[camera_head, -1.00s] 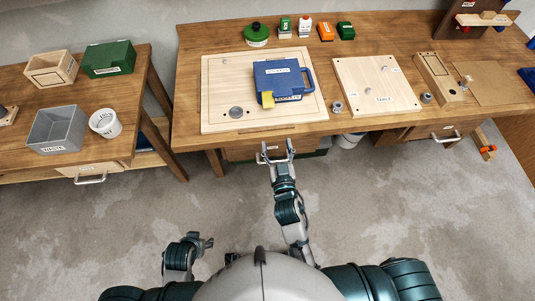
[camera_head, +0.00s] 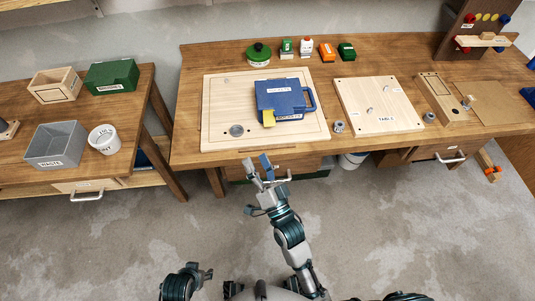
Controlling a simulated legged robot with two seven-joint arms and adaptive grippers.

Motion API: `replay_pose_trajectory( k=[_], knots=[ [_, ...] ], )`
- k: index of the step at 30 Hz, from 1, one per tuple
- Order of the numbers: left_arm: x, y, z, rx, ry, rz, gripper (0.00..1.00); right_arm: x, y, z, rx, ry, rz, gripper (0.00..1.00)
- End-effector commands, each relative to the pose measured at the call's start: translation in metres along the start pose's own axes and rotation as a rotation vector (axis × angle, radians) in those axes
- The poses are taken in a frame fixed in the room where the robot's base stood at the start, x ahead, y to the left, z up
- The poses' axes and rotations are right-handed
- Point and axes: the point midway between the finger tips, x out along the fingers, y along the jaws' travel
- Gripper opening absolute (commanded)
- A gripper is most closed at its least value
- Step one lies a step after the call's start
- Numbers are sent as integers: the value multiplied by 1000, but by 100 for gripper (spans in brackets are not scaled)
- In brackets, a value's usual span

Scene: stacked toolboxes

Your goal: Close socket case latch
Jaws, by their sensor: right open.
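The blue socket case (camera_head: 287,96) lies on a pale wooden board (camera_head: 222,88) on the workbench, its handle toward the right. A yellow latch (camera_head: 284,118) shows at its front edge, toward the left; whether it is fastened is too small to tell. My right gripper (camera_head: 259,164) is open and empty at the bench's front edge, below and in front of the case, apart from it and from the latch. My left gripper (camera_head: 204,272) is low at the bottom left, far from the case, and its jaws are unclear.
A second pale board (camera_head: 378,106) with small metal parts lies to the right, with a round metal piece (camera_head: 338,126) between the boards. Small green, white and orange items stand behind. A drawer handle (camera_head: 278,179) is near my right gripper. A side table (camera_head: 105,170) stands left.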

Motion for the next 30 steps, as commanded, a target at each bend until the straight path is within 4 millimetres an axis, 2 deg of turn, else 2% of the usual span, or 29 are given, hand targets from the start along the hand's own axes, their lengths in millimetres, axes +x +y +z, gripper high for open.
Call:
replay_pose_trajectory(
  k=[7, 15, 21, 30],
  knots=[
    [16, 1, 9, 0, -12, 2, 62, -2, -20, -22, 364, 114, -141, 69],
    [25, 2, 13, -1, -19, 3, 62, -4, -22, -43, 641, 197, -213, 69],
    [26, 2, 14, -1, -20, 3, 62, -5, -22, -48, 704, 215, -225, 69],
    [28, 2, 14, 0, -21, 3, 62, -5, -23, -47, 696, 212, -223, 69]
  ],
)
